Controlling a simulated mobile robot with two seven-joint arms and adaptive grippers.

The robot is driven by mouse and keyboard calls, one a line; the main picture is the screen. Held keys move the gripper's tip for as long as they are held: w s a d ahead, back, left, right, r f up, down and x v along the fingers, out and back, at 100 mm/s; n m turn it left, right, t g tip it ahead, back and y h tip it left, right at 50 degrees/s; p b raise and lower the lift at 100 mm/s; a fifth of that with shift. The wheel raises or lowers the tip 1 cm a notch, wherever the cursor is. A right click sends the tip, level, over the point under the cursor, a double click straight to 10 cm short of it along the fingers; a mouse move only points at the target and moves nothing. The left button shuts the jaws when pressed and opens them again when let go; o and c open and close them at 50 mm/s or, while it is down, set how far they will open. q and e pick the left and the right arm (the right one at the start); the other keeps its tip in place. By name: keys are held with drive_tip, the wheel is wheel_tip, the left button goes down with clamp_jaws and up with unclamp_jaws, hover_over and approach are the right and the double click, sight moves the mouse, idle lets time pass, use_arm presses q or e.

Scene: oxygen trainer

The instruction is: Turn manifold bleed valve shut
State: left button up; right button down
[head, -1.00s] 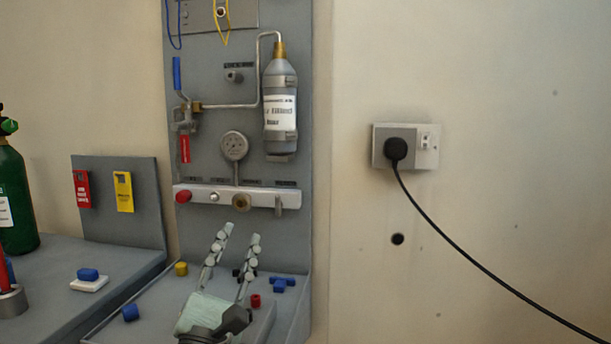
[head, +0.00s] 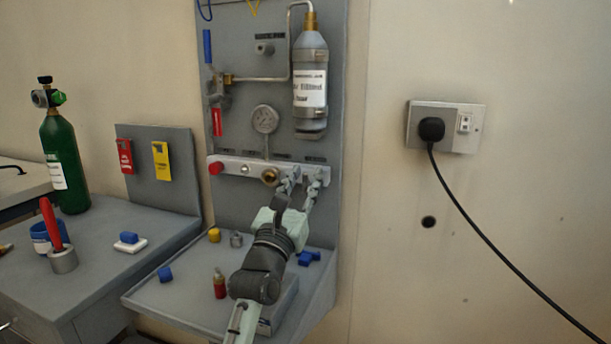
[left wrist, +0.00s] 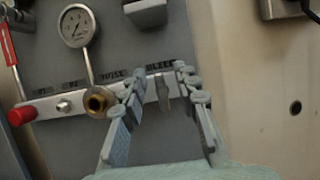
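The manifold (head: 228,167) is a pale horizontal bar on the grey panel. Its bleed valve (left wrist: 163,92) is a small metal lever below the BLEED label at the bar's right end, hanging roughly straight down in the left wrist view. My left gripper (head: 306,176) is at the manifold's right end. In the left wrist view my left gripper (left wrist: 157,82) is open, with one finger on each side of the lever and visible gaps beside it. In the head view the fingers partly hide the lever. My right gripper is not in view.
A brass fitting (head: 270,177) sits just left of the fingers, with a red knob (head: 216,168) farther left. A gauge (head: 265,119) and grey bottle (head: 310,90) are above. Loose blue parts (head: 309,258) lie on the shelf below.

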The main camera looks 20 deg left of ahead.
use_arm(q)
drive_tip(key=shift+w+r, duration=0.1)
drive_tip(key=shift+w, duration=0.15)
clamp_jaws()
